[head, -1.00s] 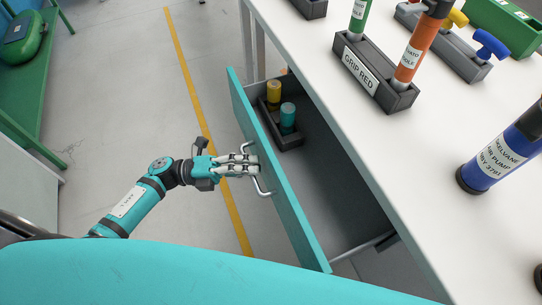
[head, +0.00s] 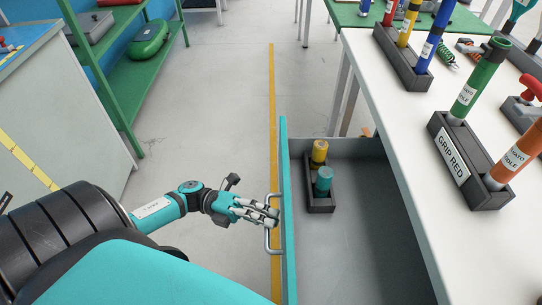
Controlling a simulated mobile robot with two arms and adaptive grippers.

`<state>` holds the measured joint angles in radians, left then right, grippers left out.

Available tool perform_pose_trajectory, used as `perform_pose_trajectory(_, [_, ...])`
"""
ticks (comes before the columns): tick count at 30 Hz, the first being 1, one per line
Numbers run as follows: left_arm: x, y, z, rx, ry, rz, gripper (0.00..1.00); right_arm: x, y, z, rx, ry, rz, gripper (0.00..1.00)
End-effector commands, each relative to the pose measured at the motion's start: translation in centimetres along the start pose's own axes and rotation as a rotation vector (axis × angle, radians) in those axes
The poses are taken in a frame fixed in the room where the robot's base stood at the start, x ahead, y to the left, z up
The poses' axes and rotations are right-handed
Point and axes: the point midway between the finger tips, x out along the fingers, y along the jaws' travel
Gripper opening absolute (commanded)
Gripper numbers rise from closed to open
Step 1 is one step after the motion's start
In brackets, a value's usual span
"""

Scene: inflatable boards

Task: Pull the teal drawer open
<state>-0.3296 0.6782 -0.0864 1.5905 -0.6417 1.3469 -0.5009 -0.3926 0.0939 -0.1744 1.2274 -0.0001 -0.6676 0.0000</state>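The teal drawer (head: 289,222) stands open under the white table in the head view, its teal front well out from the table edge. Inside, a dark tray (head: 320,199) holds a yellow-topped piece (head: 319,151) and a teal piece (head: 323,180). A metal bar handle (head: 269,249) is on the outer face of the front. My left gripper (head: 272,216) is at the handle, its fingers around or against the bar's upper end; the fingertips are too small to tell whether they grip it. My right gripper is not in view.
The white table (head: 388,119) is on the right, with a dark holder labelled GRIP RED (head: 453,164) carrying green and orange tubes. A green shelf (head: 128,80) and a grey cabinet (head: 62,110) stand at the left. The floor between is clear, with a yellow line (head: 272,120).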

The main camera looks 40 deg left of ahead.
Motion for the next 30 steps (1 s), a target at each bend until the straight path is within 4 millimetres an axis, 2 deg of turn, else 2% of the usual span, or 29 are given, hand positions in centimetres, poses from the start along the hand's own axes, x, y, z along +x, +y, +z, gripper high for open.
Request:
perform_pose_trajectory(6, [-0.1,0.4,-0.1,-0.001,-0.002,0.010,0.00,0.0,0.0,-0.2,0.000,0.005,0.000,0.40])
perform_pose_trajectory(12, [-0.1,0.3,0.0,-0.001,-0.002,0.008,0.28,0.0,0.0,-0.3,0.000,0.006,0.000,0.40])
perform_pose_trajectory(14, [-0.1,0.2,0.0,-0.001,-0.001,0.006,0.34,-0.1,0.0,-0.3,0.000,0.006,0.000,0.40])
perform_pose_trajectory(23, [-0.3,0.1,0.0,-0.001,-0.001,0.004,0.34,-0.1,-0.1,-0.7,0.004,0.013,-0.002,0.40])
perform_pose_trajectory(26, [-1.4,0.2,0.0,-0.001,-0.001,0.006,0.34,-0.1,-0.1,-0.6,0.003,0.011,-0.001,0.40])
perform_pose_trajectory(30, [-4.1,0.2,0.0,-0.003,-0.003,0.008,0.34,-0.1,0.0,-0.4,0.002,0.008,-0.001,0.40])
